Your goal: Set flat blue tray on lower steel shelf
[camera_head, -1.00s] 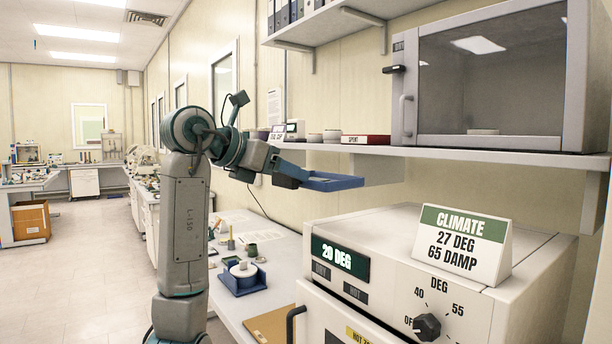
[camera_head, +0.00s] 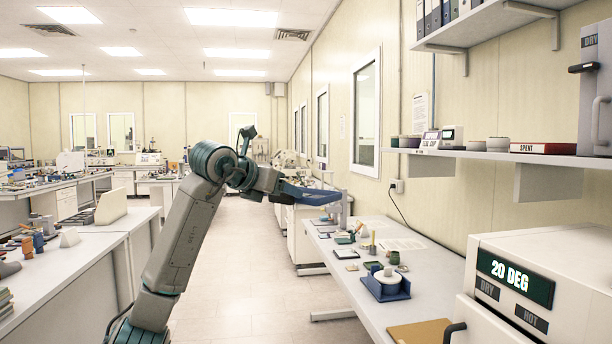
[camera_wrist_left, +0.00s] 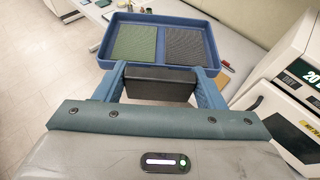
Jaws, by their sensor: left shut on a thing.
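My left gripper (camera_head: 284,191) is shut on the blue tray (camera_head: 311,195) and holds it level in the air over the aisle, left of the workbench. In the left wrist view the tray (camera_wrist_left: 165,18) sits beyond the gripper (camera_wrist_left: 160,82), with a green pad and a dark pad lying in it. The lower shelf (camera_head: 470,154) is on the right wall, to the right of the tray and apart from it. My right gripper is not in view.
The lower shelf bears pots, small devices, a red box marked SPENT (camera_head: 542,147) and part of a cabinet (camera_head: 597,85). An upper shelf (camera_head: 480,32) holds binders. A white climate unit (camera_head: 575,255) stands at lower right. A workbench (camera_head: 350,285) carries small items. The aisle floor is clear.

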